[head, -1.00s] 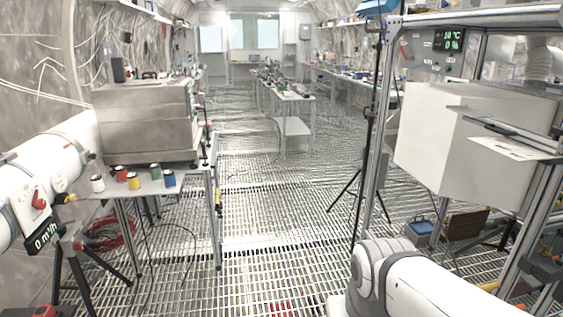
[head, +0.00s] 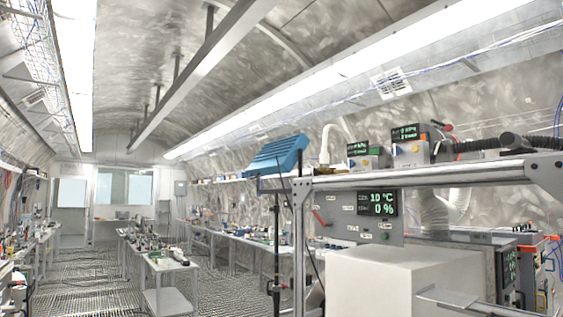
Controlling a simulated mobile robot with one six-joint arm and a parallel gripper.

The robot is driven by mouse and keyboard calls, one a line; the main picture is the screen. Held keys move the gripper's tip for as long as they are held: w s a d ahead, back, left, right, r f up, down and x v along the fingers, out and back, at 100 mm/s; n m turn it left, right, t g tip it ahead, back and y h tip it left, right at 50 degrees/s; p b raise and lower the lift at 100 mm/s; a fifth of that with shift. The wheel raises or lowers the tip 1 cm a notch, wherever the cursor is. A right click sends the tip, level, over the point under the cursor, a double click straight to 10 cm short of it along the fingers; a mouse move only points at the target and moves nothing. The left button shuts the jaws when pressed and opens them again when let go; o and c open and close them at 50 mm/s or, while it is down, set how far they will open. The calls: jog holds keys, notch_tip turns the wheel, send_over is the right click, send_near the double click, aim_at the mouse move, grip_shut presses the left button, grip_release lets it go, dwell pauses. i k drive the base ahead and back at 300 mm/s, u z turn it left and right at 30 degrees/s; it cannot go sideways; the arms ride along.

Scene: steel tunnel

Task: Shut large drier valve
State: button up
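I cannot tell for certain which part is the large drier valve. A grey panel (head: 345,222) on the right has a display (head: 383,204) reading 10 °C and 0 %. A small red lever (head: 319,217) sits at the panel's left side. Two boxes with green displays, a left one (head: 367,155) and a right one (head: 412,146), stand on the frame above. A red-tipped handle (head: 442,127) shows beside the right box. The small labels are too blurred to read. My gripper is not in view.
A large white box (head: 400,283) stands below the panel. A metal frame's top beam (head: 430,176) and its upright (head: 298,240) border this area. A dark stand pole (head: 276,245) and a white table (head: 167,298) are further left.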

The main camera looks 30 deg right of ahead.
aim_at(396, 150)
jog(key=z, duration=0.65)
jog(key=i, duration=1.3)
jog(key=z, duration=0.95)
jog(key=k, duration=0.75)
jog(key=z, duration=0.2)
jog(key=i, duration=0.85)
jog(key=u, duration=0.05)
